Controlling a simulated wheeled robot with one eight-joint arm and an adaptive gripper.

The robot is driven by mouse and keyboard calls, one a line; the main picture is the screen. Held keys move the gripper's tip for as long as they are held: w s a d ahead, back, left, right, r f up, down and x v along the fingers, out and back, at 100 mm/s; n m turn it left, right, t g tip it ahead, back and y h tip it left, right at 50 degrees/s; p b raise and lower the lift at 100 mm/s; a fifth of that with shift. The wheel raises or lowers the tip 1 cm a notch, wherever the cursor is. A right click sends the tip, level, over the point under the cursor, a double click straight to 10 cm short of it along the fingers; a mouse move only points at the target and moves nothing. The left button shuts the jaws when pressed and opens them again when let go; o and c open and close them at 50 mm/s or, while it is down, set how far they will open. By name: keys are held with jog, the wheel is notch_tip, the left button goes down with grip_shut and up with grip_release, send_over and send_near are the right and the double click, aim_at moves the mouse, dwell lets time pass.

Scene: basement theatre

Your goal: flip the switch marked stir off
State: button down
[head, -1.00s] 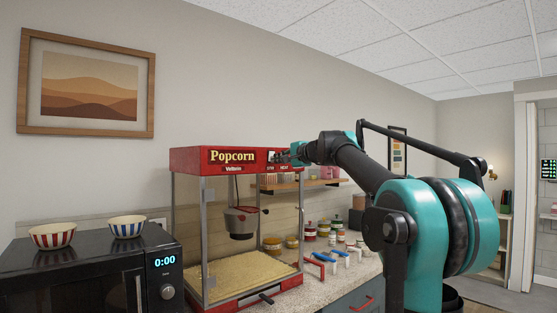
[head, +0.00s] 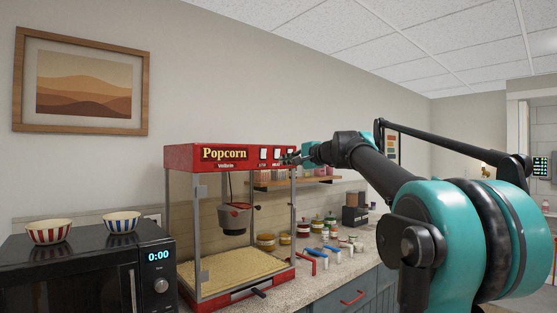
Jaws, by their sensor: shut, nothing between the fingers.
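The red popcorn machine (head: 182,158) stands on the counter, with a glass case and a kettle (head: 234,218) inside. On the right of its red header is a row of small white switches: a left one (head: 263,153), a middle one (head: 277,154) and part of another at the right end. Their labels are too small to read, so I cannot tell which is marked stir or how each is set. My gripper (head: 288,159) is shut and empty at the header's right end, in front of the switch row. I cannot tell whether it touches a switch.
A black microwave (head: 75,275) with two striped bowls stands to the left of the machine. Jars, blue- and red-handled scoops and a dark box (head: 355,216) lie along the counter to the right. A wooden shelf (head: 310,183) hangs behind the machine's right side.

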jog(key=shift+f+v, duration=0.25)
jog(key=shift+v, duration=0.8)
jog(key=shift+f+v, duration=0.25)
jog(key=shift+v, duration=0.75)
jog(key=s+a+f+n+g+h, duration=0.15)
jog(key=s+f, duration=0.25)
jog(key=f, duration=0.7)
jog(key=s+f+n+g+h, duration=0.1)
jog(key=s+f+n+g, duration=0.2)
jog(key=f, duration=0.9)
jog(key=s+f+n+g+h, duration=0.15)
jog(key=s+f, duration=0.35)
jog(key=f, duration=0.6)
jog(key=s+d+f+n+g+h, duration=0.1)
jog(key=s+d+f+n+h, duration=0.1)
jog(key=s+f, duration=0.9)
jog(key=s+d+f+n+g+h, duration=0.2)
jog(key=s+d+f+h, duration=0.2)
jog(key=s+d+f, duration=0.3)
jog(key=s+f, duration=0.4)
jog(key=f, duration=0.5)
jog(key=shift+d+n, duration=0.25)
jog(key=shift+n, duration=0.05)
jog(key=c, duration=2.3)
grip_release()
jog(key=shift+r, duration=0.1)
